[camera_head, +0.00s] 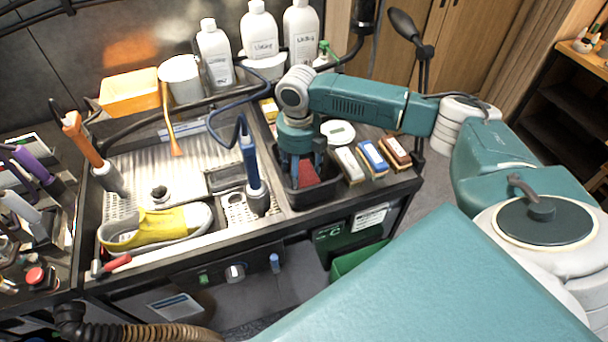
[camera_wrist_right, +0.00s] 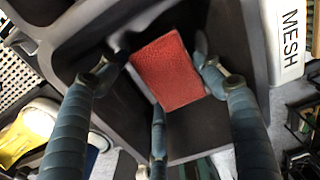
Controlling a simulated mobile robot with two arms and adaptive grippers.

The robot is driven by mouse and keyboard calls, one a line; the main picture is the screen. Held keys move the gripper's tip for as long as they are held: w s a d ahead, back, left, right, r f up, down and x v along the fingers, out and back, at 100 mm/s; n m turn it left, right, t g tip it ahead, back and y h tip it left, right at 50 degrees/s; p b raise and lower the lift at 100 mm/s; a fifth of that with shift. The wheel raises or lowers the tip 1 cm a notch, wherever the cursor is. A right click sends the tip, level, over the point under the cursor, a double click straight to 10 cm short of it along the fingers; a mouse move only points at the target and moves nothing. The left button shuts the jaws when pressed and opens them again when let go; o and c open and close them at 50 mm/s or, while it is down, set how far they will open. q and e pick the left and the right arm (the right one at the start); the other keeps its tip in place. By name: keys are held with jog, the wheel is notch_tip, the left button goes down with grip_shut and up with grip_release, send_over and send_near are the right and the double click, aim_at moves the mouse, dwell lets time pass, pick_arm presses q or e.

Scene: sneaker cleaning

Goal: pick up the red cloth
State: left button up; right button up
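The red cloth (camera_head: 308,173) is a small red rectangle inside a black bin (camera_head: 296,205) at the right end of the workbench. It also shows in the right wrist view (camera_wrist_right: 168,72), lying tilted in the bin. My right gripper (camera_head: 302,170) points down into the bin. Its fingers are spread around the cloth in the wrist view (camera_wrist_right: 160,70), with nothing gripped. In the head view the fingers partly hide the cloth. Whether a fingertip touches it, I cannot tell. My left gripper is not in view.
Several boxed brushes, including a blue one (camera_head: 373,156), lie right of the bin. A blue-handled tool (camera_head: 251,165) stands just left of it. A yellow sneaker (camera_head: 155,228) sits on the ribbed tray (camera_head: 140,165). White bottles (camera_head: 260,35) stand behind.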

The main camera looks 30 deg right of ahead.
aim_at(300, 174)
jog(key=shift+r, duration=0.15)
jog(key=shift+w+r, duration=0.1)
jog(key=shift+r, duration=0.15)
notch_tip(300, 174, up, 19)
jog(key=b, duration=0.3)
jog(key=shift+r, duration=0.15)
jog(key=o, duration=0.3)
jog(key=shift+c, duration=1)
